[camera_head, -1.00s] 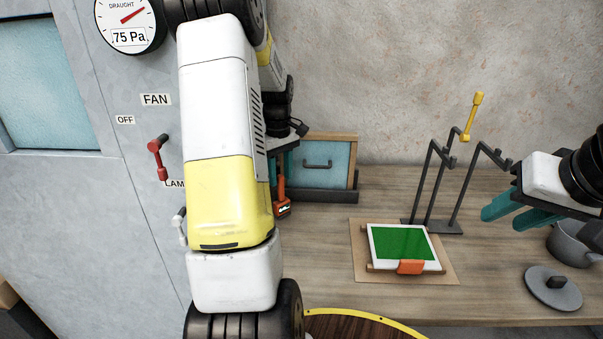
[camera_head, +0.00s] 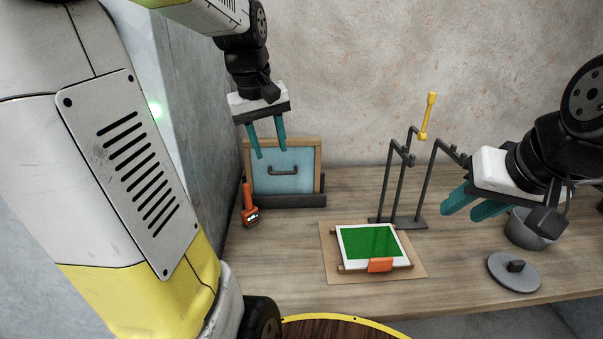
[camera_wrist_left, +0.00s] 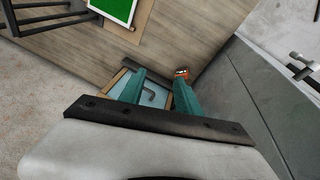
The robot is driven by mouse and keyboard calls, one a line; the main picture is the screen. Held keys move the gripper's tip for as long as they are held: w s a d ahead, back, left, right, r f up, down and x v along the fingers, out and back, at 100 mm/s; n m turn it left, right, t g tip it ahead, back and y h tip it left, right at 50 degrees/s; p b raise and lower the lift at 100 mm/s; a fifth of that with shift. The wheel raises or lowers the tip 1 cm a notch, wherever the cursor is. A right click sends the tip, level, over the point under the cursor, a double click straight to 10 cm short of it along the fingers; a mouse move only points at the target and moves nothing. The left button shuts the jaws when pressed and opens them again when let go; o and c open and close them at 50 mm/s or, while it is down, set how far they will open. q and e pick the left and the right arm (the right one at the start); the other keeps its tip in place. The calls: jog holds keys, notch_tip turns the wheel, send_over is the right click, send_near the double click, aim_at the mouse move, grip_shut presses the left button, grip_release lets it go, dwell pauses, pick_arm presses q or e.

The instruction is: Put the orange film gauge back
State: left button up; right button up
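The orange film gauge (camera_head: 250,208), with an upright orange handle and a small display at its foot, stands on the bench just left of the blue-fronted box. It also shows in the left wrist view (camera_wrist_left: 182,73), beyond one fingertip. My left gripper (camera_head: 271,154) is open and empty, its fingers apart in front of the box's upper edge and above the gauge, not touching it. My right gripper (camera_head: 461,208) is open and empty at the right, near the dark stand (camera_head: 398,222).
The blue-fronted box (camera_head: 283,184) stands against the wall. A green panel (camera_head: 370,242) with an orange block (camera_head: 380,265) lies on a brown sheet (camera_head: 335,275). The stand carries a yellow tool (camera_head: 428,115). A grey pot (camera_head: 527,230) and lid (camera_head: 514,273) are at right.

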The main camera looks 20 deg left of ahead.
pick_arm(q)
jog(key=s+d+m+t+h, duration=0.1)
jog(key=s+d+m+t, duration=0.2)
jog(key=s, duration=0.9)
jog(key=d+m, duration=0.3)
jog(key=d, duration=0.2)
jog(key=shift+s+d+f+m+h, duration=0.3)
jog(key=shift+s+d+f+m, duration=0.05)
jog(key=shift+m, duration=0.05)
